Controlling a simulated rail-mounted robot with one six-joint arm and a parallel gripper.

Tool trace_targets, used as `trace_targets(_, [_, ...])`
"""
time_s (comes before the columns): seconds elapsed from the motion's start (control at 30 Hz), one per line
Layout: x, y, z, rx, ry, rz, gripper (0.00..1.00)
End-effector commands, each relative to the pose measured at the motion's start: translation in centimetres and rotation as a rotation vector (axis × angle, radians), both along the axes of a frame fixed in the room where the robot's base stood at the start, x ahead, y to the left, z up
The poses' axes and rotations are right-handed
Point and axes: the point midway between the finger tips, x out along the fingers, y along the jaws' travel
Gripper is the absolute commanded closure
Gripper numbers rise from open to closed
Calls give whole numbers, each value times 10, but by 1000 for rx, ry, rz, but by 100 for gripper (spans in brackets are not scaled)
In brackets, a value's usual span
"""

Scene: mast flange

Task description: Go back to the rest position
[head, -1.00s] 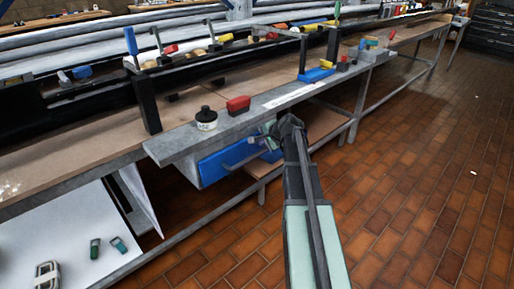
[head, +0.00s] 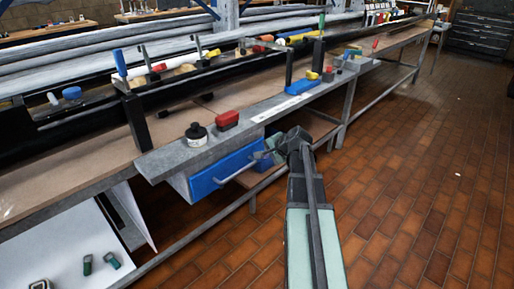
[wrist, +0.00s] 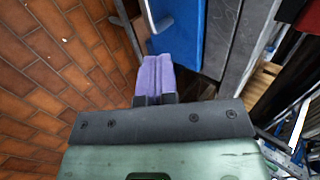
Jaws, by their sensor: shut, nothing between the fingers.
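My gripper (wrist: 157,78) shows in the wrist view as two purple fingers pressed together with nothing between them. It is beside the blue drawer front (wrist: 178,32), over the brick floor. In the head view my arm reaches up from the bottom, and its end is near the handle of the blue drawer (head: 225,170) under the bench shelf. My fingertips are too small to make out in the head view. I cannot tell whether the fingers touch the drawer handle.
A white board (head: 60,245) with small green items lies below left. The brick floor (head: 420,190) to the right is clear.

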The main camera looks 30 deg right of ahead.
Motion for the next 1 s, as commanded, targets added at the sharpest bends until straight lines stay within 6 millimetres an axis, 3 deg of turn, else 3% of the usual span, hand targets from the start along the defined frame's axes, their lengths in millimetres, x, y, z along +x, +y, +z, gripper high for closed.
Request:
trace_targets(0.03, [-11,-1,19,0,0,-3,100])
trace_targets(0.2, [-29,-5,31,0,1,0,100])
trace_targets(0.57, [-34,-4,27,-25,9,39,100])
trace_targets(0.67, [-64,9,11,-138,127,190,100])
trace_targets(0.77, [-91,62,-7,-268,283,436,100])
trace_targets(0.8, [-99,88,-13,-318,340,541,100])
trace_targets(1.0, [-137,201,-25,-525,545,981,100])
